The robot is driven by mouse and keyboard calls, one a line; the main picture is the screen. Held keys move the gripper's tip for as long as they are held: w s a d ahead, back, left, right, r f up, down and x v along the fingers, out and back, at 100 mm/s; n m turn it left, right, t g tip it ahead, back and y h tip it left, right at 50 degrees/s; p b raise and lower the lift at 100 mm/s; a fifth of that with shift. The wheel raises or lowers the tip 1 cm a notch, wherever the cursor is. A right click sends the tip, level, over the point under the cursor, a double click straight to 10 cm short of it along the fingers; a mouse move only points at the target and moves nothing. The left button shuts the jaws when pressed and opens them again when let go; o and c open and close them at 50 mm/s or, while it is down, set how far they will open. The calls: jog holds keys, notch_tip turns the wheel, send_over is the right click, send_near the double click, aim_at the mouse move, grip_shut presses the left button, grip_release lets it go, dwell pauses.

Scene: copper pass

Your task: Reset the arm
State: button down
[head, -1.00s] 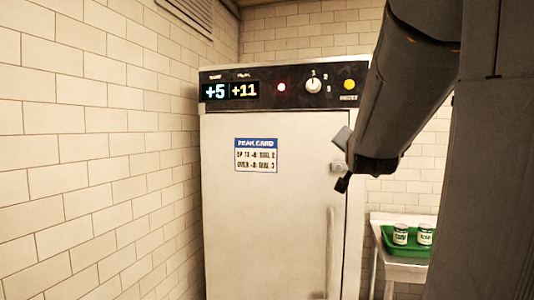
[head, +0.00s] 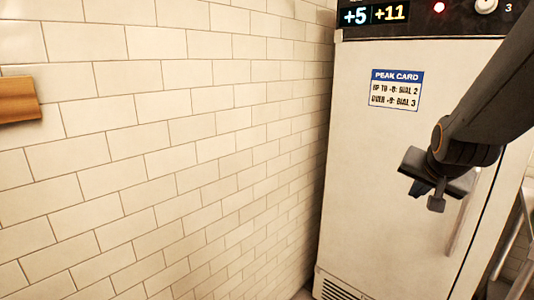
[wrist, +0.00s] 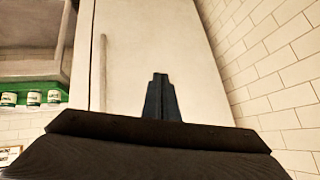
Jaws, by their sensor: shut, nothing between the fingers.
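My arm reaches in from the right in the head view. My gripper (head: 421,188) hangs in front of the white cabinet's door (head: 390,140), left of the long door handle (head: 461,215). In the wrist view the blue-grey fingers (wrist: 161,97) are together and empty, with the plain door behind them. Whether any part of the arm touches the door cannot be told.
A cream tiled wall (head: 180,150) stands close on the left, with an orange-brown object (head: 17,100) at its edge. A peak card (head: 396,90) is on the door. The wrist view shows a green tray (wrist: 45,88) with several small cans (wrist: 33,98) at left.

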jog(key=s+a+f+n+g+y, duration=0.3)
jog(key=s+a+f+n+g, duration=0.5)
jog(key=s+a+f, duration=0.7)
jog(key=a+f, duration=0.1)
jog(key=a, duration=0.2)
jog(key=shift+s+a, duration=0.15)
jog(key=shift+a, duration=0.25)
jog(key=shift+d, duration=0.15)
